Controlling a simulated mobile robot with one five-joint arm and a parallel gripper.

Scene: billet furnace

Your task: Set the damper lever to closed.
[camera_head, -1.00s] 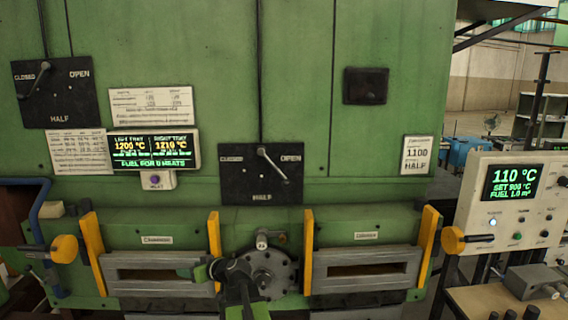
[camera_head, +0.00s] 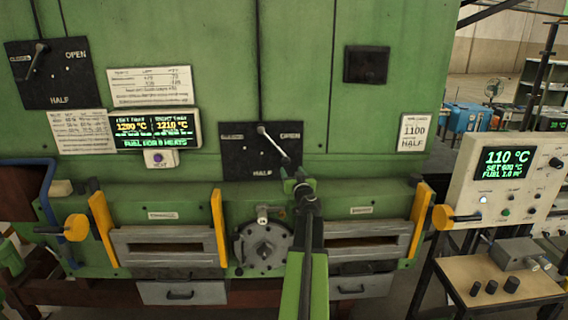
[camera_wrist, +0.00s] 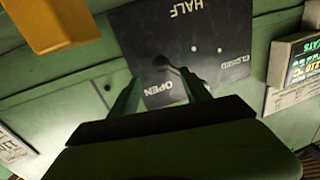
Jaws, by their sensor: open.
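The centre black damper panel (camera_head: 236,160) is marked CLOSED at left, OPEN at right and HALF below. Its lever (camera_head: 272,142) slants down and right from a pale upper end, on the OPEN side. My gripper (camera_head: 296,182) is at the panel's lower right, by the lever's lower end. In the wrist view, the panel (camera_wrist: 205,35) appears upside down. The lever's dark knob (camera_wrist: 162,62) shows between the tips of my open gripper (camera_wrist: 160,78); I cannot tell whether they touch it. A second panel (camera_head: 70,85) at upper left has its lever (camera_head: 37,60) slanting down and left.
Below are two furnace slots with yellow guides (camera_head: 218,228) and a round hub (camera_head: 263,245). A yellow guide (camera_wrist: 55,22) shows close in the wrist view. A control box (camera_head: 505,180) reading 110 °C and a small table (camera_head: 455,275) stand at right.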

